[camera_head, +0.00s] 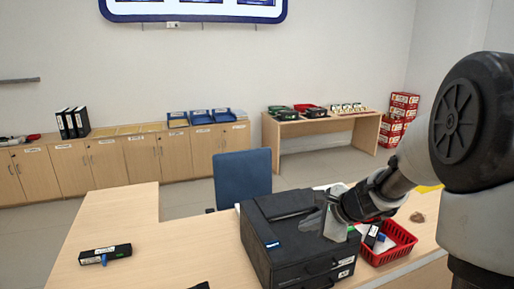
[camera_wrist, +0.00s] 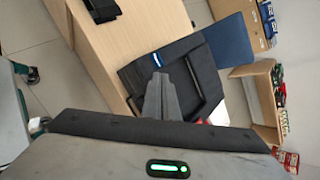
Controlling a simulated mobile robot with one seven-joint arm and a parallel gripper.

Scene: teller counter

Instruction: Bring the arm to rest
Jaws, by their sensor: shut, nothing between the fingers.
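My gripper (camera_head: 333,222) is shut and empty. In the head view it is held above the right part of a black machine (camera_head: 290,245) on the counter, with my arm reaching in from the right. In the wrist view the closed fingers (camera_wrist: 160,100) point toward the same black machine (camera_wrist: 185,62). I cannot tell how much space lies between the fingertips and the machine.
A red basket (camera_head: 405,243) with items in it stands right of the machine. A small black device (camera_head: 105,254) lies on the counter (camera_head: 165,240) at left. A blue chair (camera_head: 243,177) stands behind. The counter's middle is mostly clear.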

